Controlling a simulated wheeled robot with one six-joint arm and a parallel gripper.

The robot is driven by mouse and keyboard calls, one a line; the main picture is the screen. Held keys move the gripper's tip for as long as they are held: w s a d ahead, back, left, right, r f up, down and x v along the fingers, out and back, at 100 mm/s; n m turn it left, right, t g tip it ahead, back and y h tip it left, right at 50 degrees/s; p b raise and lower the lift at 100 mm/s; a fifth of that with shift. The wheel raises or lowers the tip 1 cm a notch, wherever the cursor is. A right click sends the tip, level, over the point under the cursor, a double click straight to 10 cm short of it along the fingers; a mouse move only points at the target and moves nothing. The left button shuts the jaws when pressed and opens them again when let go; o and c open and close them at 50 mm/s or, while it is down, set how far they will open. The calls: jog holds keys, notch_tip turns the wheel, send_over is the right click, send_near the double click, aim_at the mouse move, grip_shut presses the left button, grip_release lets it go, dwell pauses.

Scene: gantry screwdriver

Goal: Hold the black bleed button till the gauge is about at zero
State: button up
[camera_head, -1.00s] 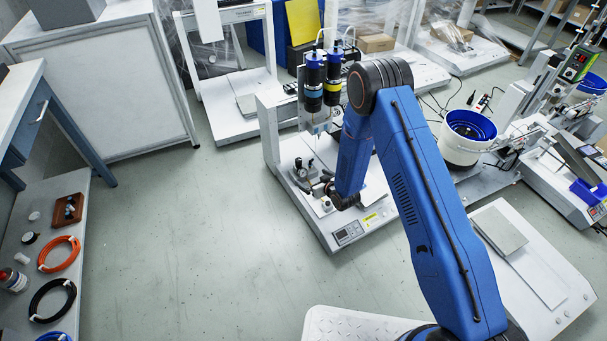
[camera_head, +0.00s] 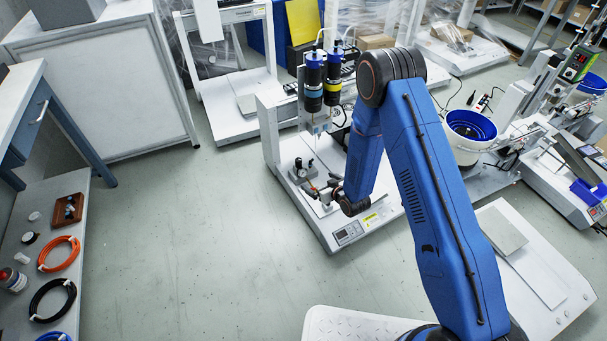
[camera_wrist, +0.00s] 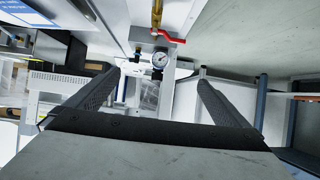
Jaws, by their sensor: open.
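The round white-faced gauge (camera_wrist: 159,60) shows in the wrist view between my fingertips and beyond them; its needle is too small to read. A red lever handle (camera_wrist: 171,38) is beside it on a brass pipe (camera_wrist: 157,12). Small dark parts sit left of and below the gauge; I cannot tell which is the black bleed button. My gripper (camera_wrist: 158,78) is open with nothing between its fingers.
The screwdriver machine (camera_head: 320,85) with two blue-and-black drivers rises behind the gauge. Its control panel (camera_head: 349,232) is at the front. A shelf with hose coils (camera_head: 58,254) is at the left. The floor between is clear.

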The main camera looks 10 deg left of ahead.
jog(key=shift+v, duration=2.1)
jog(key=w+d+r+h, duration=0.25)
jog(key=d+r, duration=0.25)
jog(key=r, duration=0.5)
jog(key=s+d+r+m+g+h, duration=0.1)
jog(key=s+d+r+m+h, duration=0.15)
jog(key=d+r, duration=0.8)
jog(key=s+d+r+m+h, duration=0.15)
jog(key=s+d+r, duration=0.4)
jog(key=r, duration=0.75)
jog(key=s+d+r+m+g, duration=0.2)
jog(key=s+d+r, duration=0.8)
jog(key=s, duration=0.4)
jog(key=s+d+r+m, duration=0.1)
jog(key=s, duration=0.8)
jog(key=s+d+r+m+g+h, duration=0.1)
jog(key=s+d+r, duration=0.1)
jog(key=s, duration=0.8)
jog(key=shift+s+d+r+g, duration=0.3)
jog(key=shift+s+d+r, duration=0.05)
